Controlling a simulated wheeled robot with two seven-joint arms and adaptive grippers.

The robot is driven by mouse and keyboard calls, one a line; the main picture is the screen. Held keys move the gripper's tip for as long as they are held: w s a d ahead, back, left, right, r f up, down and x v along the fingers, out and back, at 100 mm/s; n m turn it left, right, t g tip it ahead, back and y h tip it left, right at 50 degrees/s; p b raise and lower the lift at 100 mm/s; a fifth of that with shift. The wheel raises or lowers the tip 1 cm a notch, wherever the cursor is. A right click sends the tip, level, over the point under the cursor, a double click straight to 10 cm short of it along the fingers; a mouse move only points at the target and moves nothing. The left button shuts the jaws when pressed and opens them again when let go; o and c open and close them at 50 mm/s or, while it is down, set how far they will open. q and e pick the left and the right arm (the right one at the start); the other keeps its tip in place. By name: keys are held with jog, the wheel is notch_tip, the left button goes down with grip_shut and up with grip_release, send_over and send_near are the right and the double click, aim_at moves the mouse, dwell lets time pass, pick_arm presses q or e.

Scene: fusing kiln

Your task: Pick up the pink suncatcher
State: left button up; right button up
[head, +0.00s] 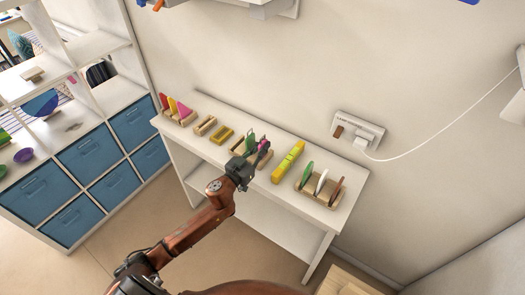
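A small wooden rack (267,163) on the white table holds a green piece (250,140). A dark pink piece (264,144) shows beside it, partly covered by my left gripper (255,154). The gripper's fingers are at this piece, but they are too small and dark to tell whether they are open or shut on it. A brighter pink piece (184,109) stands in another rack at the table's left end, beside a red and a yellow piece. My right gripper is not in view.
The white table (228,113) stands against the wall. Small wooden racks (205,125) and a yellow bar (288,162) lie along it. A right-hand rack (318,196) holds green, white and brown pieces. A shelf with blue bins (88,157) stands left.

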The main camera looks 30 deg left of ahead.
aim_at(263, 142)
pick_arm(q)
grip_shut()
jog(key=shift+r, duration=0.6)
notch_tip(263, 142, up, 3)
jog(key=shift+f+p, duration=0.2)
jog(key=shift+p, duration=0.5)
jog(key=s+d+r+p, duration=0.3)
jog(key=s+d+r, duration=0.6)
jog(key=s, duration=0.1)
jog(key=shift+s, duration=0.35)
jog(key=shift+r, duration=0.1)
